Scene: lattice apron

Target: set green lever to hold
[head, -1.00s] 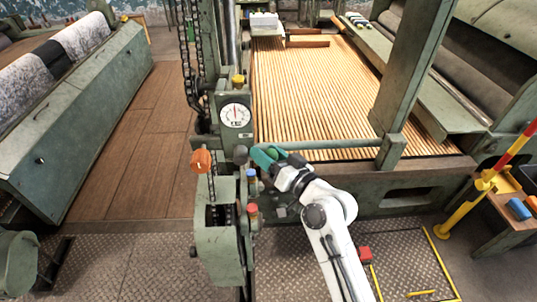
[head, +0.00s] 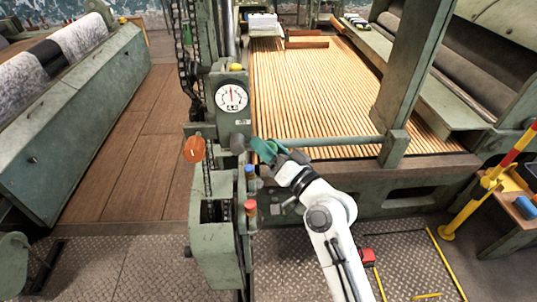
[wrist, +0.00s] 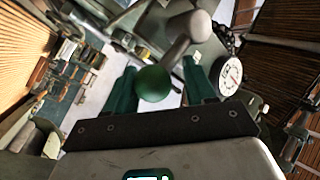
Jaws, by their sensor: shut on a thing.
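The green lever shows in the wrist view as a round dark green knob (wrist: 154,83) on a pale grey rod that runs up and right to a rounded end. My gripper (wrist: 158,88) has its teal fingers on either side of the knob and is shut on it. In the head view my gripper (head: 262,149) is at the right side of the green machine post, below a white dial (head: 231,97). There the knob is hidden by the fingers, and a dark grey round part (head: 238,143) shows just left of them. Any hold mark is not readable.
An orange knob (head: 194,149) is left of my gripper. A blue knob (head: 249,170) and a red knob (head: 250,207) are below it on the post. A green rail (head: 335,142) runs right along the slatted apron (head: 310,90). A yellow post (head: 463,212) stands at right.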

